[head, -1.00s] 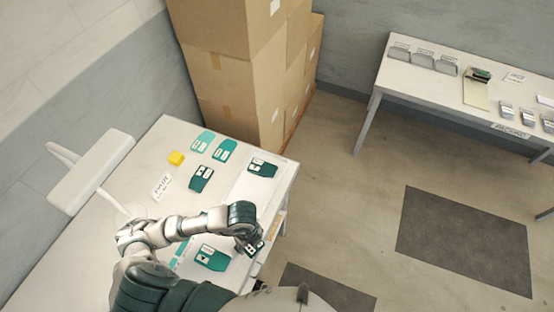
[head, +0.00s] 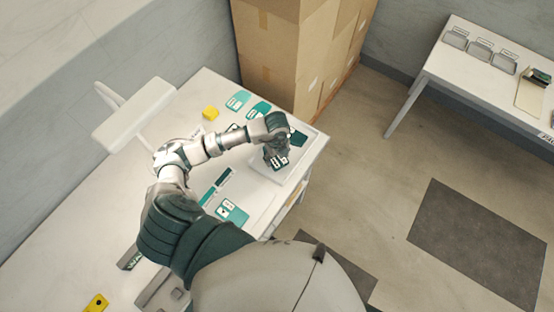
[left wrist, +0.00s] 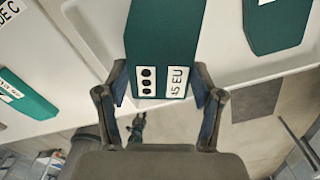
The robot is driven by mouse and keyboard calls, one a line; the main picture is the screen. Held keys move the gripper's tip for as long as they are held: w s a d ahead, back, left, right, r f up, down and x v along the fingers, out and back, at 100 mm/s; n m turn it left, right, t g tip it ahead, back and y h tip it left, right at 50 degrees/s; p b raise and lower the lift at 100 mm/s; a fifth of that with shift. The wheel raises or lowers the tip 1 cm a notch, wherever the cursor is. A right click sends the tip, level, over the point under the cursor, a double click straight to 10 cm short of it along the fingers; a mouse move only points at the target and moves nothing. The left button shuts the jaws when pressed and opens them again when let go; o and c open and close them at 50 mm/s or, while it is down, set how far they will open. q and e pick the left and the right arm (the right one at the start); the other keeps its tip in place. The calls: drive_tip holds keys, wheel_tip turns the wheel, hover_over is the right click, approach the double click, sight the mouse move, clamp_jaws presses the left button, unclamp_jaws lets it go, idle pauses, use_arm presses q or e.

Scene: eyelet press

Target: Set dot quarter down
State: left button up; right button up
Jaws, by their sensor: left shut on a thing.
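My left gripper (head: 274,150) is shut on the dot quarter (head: 280,162), a dark green piece with a white label of black dots and a size label. In the left wrist view, the gripper (left wrist: 160,90) grips the labelled end of the dot quarter (left wrist: 165,40) between both fingers. The piece is over the white tray (left wrist: 222,50) at the table's right side; I cannot tell whether it touches. Another dark green quarter (head: 298,138) lies just beyond it, and shows at the right in the wrist view (left wrist: 278,25). My right gripper is not in view.
Another teal piece (head: 232,213) lies nearer, below my forearm. Cardboard boxes (head: 275,50) stand behind the table. A second table (head: 480,70) is at the right.

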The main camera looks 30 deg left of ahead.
sight(278, 159)
use_arm(q)
wheel_tip(278, 159, down, 2)
drive_tip(key=shift+s+f, duration=0.15)
drive_tip(key=shift+f, duration=0.1)
drive_tip(key=shift+d+f, duration=0.15)
drive_tip(key=shift+f, duration=0.1)
drive_tip(key=shift+d, duration=0.3)
drive_tip(key=o, duration=1.1)
drive_tip(key=shift+a+f, duration=0.1)
drive_tip(key=shift+a, duration=0.05)
use_arm(e)
drive_tip(key=shift+s+d+r, duration=0.1)
drive_tip(key=shift+s+r, duration=0.05)
drive_tip(key=shift+s, duration=0.15)
use_arm(q)
drive_tip(key=shift+a, duration=0.1)
drive_tip(key=shift+a+r, duration=0.1)
drive_tip(key=shift+r, duration=0.25)
drive_tip(key=r, duration=1)
drive_tip(key=shift+d+r+b, duration=0.25)
drive_tip(key=shift+r+b, duration=0.05)
drive_tip(key=shift+r, duration=0.1)
drive_tip(key=shift+a+r, duration=0.1)
drive_tip(key=shift+r, duration=0.3)
use_arm(e)
drive_tip(key=shift+a+f, duration=0.3)
drive_tip(key=shift+f, duration=0.15)
